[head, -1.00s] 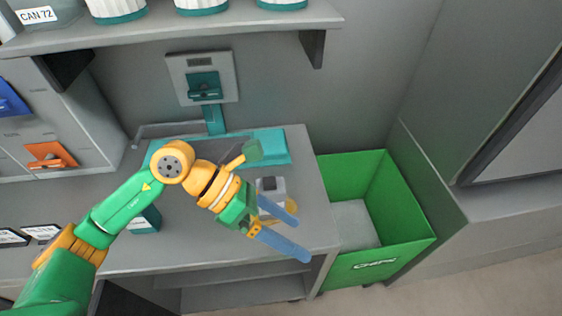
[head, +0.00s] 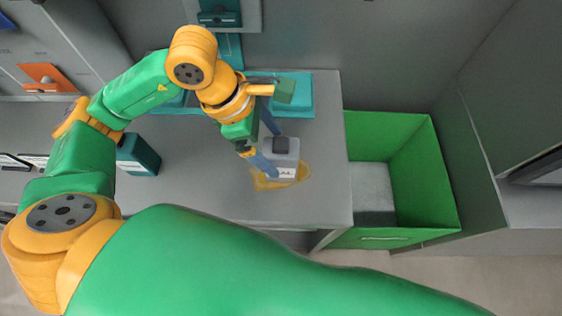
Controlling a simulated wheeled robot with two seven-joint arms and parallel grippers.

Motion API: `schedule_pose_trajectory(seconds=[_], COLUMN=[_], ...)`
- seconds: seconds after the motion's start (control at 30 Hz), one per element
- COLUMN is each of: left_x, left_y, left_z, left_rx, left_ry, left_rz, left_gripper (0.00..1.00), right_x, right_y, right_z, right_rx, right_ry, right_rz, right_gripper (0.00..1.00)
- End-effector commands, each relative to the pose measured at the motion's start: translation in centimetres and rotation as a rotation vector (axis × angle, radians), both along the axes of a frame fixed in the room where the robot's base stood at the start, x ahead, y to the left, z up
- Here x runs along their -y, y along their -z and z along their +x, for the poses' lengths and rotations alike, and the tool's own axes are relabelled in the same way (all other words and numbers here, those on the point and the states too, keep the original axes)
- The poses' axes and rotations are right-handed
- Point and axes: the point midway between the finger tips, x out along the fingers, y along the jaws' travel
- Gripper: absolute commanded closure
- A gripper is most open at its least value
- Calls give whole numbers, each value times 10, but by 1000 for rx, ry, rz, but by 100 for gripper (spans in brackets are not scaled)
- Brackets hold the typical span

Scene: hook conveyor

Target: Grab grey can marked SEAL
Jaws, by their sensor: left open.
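A grey can (head: 284,154) with a dark cap and a white label stands on the grey counter (head: 205,190). My right gripper is not in view.
A green bin (head: 437,180) with something grey inside stands right of the counter. A teal tray (head: 300,95) lies at the counter's back. A dark teal box (head: 138,155) stands to the left. The counter's front middle is clear.

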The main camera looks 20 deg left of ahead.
Motion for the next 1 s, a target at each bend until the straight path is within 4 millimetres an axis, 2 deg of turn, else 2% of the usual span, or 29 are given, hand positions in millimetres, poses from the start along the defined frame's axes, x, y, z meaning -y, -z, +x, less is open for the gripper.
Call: schedule_pose_trajectory(seconds=[0.03, 0.17, 0.37, 0.5, 0.73, 1.0], left_x=[0, 4, 18, 26, 27, 26], left_y=[5, 13, 44, 65, 69, 69], left_z=[0, 1, 5, 9, 10, 10], left_rx=[0, -5, -9, -4, -1, -1], left_ry=[0, 1, 1, 1, 0, -1], left_rz=[0, 0, -2, -2, -1, -1], left_gripper=[3, 3, 3, 3, 3, 75], right_x=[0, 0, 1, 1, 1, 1], right_y=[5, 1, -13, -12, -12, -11], right_z=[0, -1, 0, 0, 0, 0], right_rx=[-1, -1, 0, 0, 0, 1], right_ry=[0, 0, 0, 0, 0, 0], right_rz=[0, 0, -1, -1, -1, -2], right_gripper=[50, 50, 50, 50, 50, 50])
